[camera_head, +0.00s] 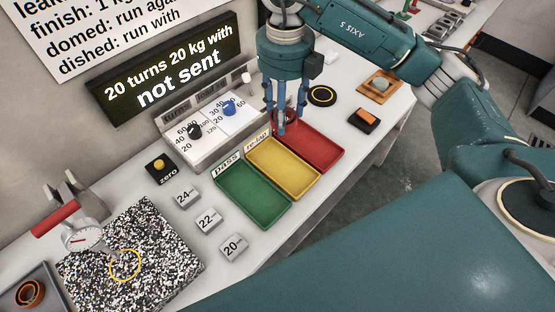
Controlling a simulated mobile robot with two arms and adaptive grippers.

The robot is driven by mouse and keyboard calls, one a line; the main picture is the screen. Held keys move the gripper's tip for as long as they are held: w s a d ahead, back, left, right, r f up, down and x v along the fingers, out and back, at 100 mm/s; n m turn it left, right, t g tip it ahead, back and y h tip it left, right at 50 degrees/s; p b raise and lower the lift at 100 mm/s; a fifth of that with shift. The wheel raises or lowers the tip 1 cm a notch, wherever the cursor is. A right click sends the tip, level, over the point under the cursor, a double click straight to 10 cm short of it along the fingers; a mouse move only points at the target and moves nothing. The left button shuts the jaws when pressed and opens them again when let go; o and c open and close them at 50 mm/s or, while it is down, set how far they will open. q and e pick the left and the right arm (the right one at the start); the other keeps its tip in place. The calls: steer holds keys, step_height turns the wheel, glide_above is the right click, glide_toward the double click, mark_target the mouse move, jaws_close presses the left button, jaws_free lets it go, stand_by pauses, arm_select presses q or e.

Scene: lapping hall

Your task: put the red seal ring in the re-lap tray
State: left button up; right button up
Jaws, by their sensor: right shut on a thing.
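My right gripper (281,125) points down at the far end of the red tray (318,154), next to the re-lap tray. Its blue fingers are shut on a small red thing (291,116), which looks like the red seal ring. The fingers hide much of it, and its height above the tray is hard to tell. The re-lap tray (283,168) is yellow, empty and labelled "re-lap". It lies between the red tray and the green pass tray (253,194). My left gripper is not in view.
A dial panel (212,130) stands behind the trays. Blocks marked 24, 22 and 20 (234,247) lie left of the green tray. A yellow ring (125,265) is on the speckled plate (165,245). A black ring (322,96) lies behind the red tray.

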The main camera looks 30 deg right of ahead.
steer(key=m, duration=0.1)
glide_above(282, 168)
step_height(282, 168, down, 15)
steer(key=shift+r, duration=0.2)
step_height(282, 168, down, 4)
steer(key=shift+p, duration=0.35)
steer(key=shift+f, duration=0.4)
steer(key=shift+f, duration=0.1)
steer(key=o, duration=1)
